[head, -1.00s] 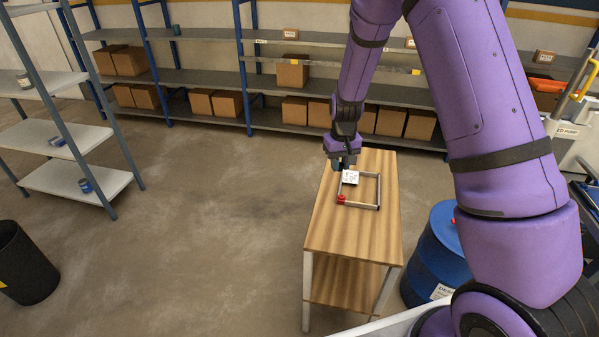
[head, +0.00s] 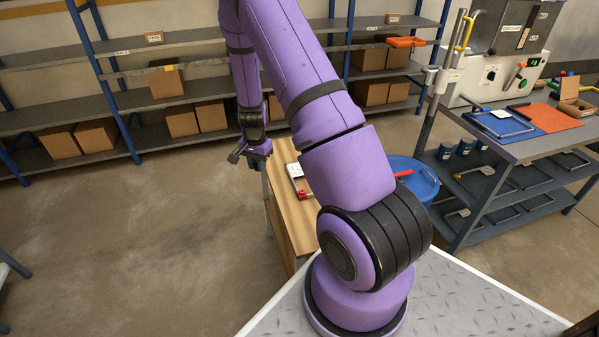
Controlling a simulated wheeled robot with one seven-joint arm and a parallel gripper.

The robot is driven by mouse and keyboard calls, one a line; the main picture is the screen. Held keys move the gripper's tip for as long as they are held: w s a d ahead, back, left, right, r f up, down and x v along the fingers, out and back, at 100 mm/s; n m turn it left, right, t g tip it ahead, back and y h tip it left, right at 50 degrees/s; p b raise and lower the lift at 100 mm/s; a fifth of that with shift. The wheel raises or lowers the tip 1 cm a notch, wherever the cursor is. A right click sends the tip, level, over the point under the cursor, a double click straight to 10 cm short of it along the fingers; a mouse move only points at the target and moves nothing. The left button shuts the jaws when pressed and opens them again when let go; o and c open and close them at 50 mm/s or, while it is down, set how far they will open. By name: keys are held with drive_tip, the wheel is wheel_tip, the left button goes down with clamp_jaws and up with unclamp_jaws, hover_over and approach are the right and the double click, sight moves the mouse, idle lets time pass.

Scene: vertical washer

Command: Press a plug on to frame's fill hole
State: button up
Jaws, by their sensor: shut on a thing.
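My gripper (head: 247,157) is in the head view, at the far left edge of the small wooden table (head: 292,222). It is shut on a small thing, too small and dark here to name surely. On the table is a metal frame (head: 301,184), partly hidden behind my arm. A white label (head: 295,170) and a red part (head: 304,194) show at its left side. My gripper is apart from the frame, to its upper left. I cannot make out the fill hole, nor tell whether the red part is a plug.
A blue drum (head: 415,178) stands right of the table. A grey workbench (head: 530,147) at the right carries a blue mat (head: 497,126), an orange mat (head: 553,116) and a machine (head: 500,55). Shelves (head: 150,98) with boxes line the back. The floor at left is clear.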

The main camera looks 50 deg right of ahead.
sight(302, 191)
drive_tip(key=s+d+f+m, duration=0.1)
drive_tip(key=s+d+m, duration=0.2)
drive_tip(key=s+d+f+m, duration=0.2)
drive_tip(key=s+d+m, duration=0.1)
drive_tip(key=d, duration=0.1)
drive_tip(key=s+d+f+m, duration=0.2)
drive_tip(key=s+d+m, duration=0.1)
drive_tip(key=d+m, duration=0.1)
drive_tip(key=shift+s+d+f, duration=0.15)
drive_tip(key=shift+f, duration=0.1)
drive_tip(key=shift+s+d+f, duration=0.1)
drive_tip(key=shift+f, duration=3.15)
drive_tip(key=shift+f, duration=0.35)
drive_tip(key=o, duration=0.9)
drive_tip(key=shift+r, duration=0.1)
drive_tip(key=shift+r, duration=3.45)
